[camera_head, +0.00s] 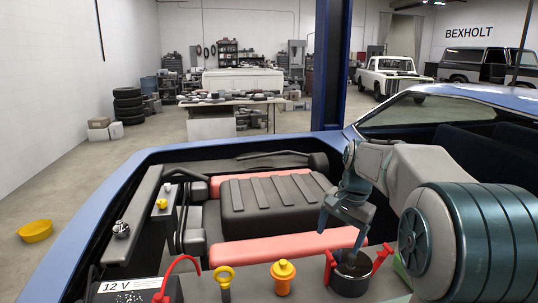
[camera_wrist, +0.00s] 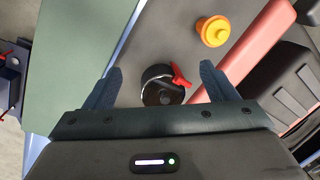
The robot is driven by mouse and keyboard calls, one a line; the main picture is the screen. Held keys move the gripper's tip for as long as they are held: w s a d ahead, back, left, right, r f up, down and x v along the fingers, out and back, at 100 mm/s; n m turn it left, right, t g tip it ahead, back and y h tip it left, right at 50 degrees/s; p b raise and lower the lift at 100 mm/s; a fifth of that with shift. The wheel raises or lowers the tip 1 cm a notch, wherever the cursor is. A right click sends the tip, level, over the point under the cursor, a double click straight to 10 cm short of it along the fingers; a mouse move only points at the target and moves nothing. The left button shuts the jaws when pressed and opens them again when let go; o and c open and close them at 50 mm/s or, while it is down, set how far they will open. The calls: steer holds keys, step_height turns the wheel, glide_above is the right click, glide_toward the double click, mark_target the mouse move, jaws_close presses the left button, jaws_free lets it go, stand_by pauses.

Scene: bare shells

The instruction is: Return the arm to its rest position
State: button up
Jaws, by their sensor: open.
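My arm reaches in from the right in the head view, over the open engine bay. My gripper (camera_head: 340,240) points down with its fingers apart and nothing between them that I can see it holding. It is just above a black round pot-like part with red handles (camera_head: 350,284), at the front of the bay. In the wrist view the two fingers of my gripper (camera_wrist: 160,72) stand apart on either side of this black part (camera_wrist: 158,94). Whether the fingers touch it cannot be told.
An orange capped filler (camera_head: 283,279), a yellow-ringed dipstick (camera_head: 225,280) and a 12 V battery (camera_head: 135,289) line the front. The engine cover (camera_head: 273,205) lies behind. A blue post (camera_head: 331,70) rises beyond the blue car body (camera_head: 100,218). A yellow bowl (camera_head: 35,231) sits on the floor.

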steer(key=s+a+f+n+t, duration=0.1)
steer(key=s+n, duration=0.3)
steer(key=s, duration=0.8)
steer(key=s+a+f+n+t+h, duration=0.1)
steer(key=s+f+n, duration=0.3)
steer(key=s, duration=0.9)
steer(key=shift+f+h, duration=0.25)
steer(key=shift+h, duration=0.05)
